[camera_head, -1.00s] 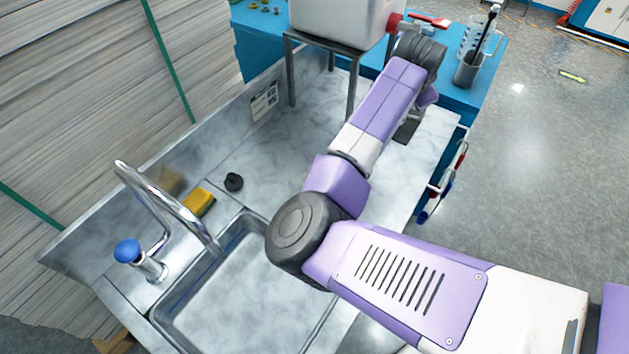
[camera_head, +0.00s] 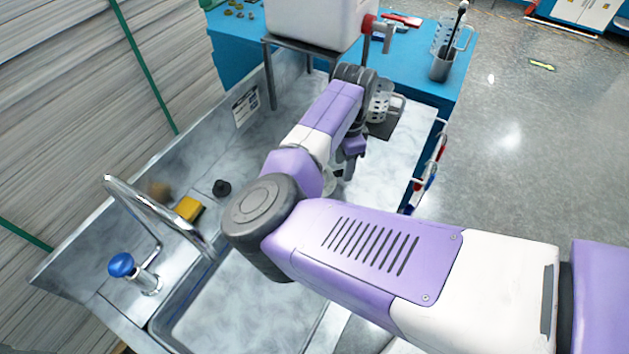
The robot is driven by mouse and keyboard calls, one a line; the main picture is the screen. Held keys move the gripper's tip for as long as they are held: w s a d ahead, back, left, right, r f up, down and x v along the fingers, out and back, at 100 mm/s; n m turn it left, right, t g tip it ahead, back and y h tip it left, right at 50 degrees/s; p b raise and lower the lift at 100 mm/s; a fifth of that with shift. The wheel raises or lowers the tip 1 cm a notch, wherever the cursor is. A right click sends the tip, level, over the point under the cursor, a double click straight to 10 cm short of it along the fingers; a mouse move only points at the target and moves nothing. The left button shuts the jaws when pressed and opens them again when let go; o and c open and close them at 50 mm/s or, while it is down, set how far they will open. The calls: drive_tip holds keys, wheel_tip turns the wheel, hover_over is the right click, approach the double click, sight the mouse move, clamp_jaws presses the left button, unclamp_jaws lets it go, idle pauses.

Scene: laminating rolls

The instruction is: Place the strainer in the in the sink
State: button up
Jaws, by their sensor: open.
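A pale perforated cup with a side handle, which looks like the strainer (camera_head: 383,98), stands on a dark mat at the far end of the steel counter. My forearm and wrist partly cover its left side. The sink (camera_head: 245,310) is at the lower left, and its basin looks empty where it shows. My gripper (camera_head: 341,172) is open, low over the counter between the sink and the strainer. My arm hides most of it, and I see nothing held in it. It is apart from the strainer.
A curved faucet (camera_head: 160,215) with a blue knob rises over the sink's left side. A yellow sponge (camera_head: 188,209) and a black plug-like piece (camera_head: 221,188) lie behind the sink. A white tank (camera_head: 310,22) on a metal stand is at the back. Bare counter lies on the right.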

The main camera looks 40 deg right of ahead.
drive_tip(key=shift+s+d+f, duration=0.1)
drive_tip(key=shift+f, duration=1.55)
clamp_jaws()
drive_tip(key=shift+r, duration=0.1)
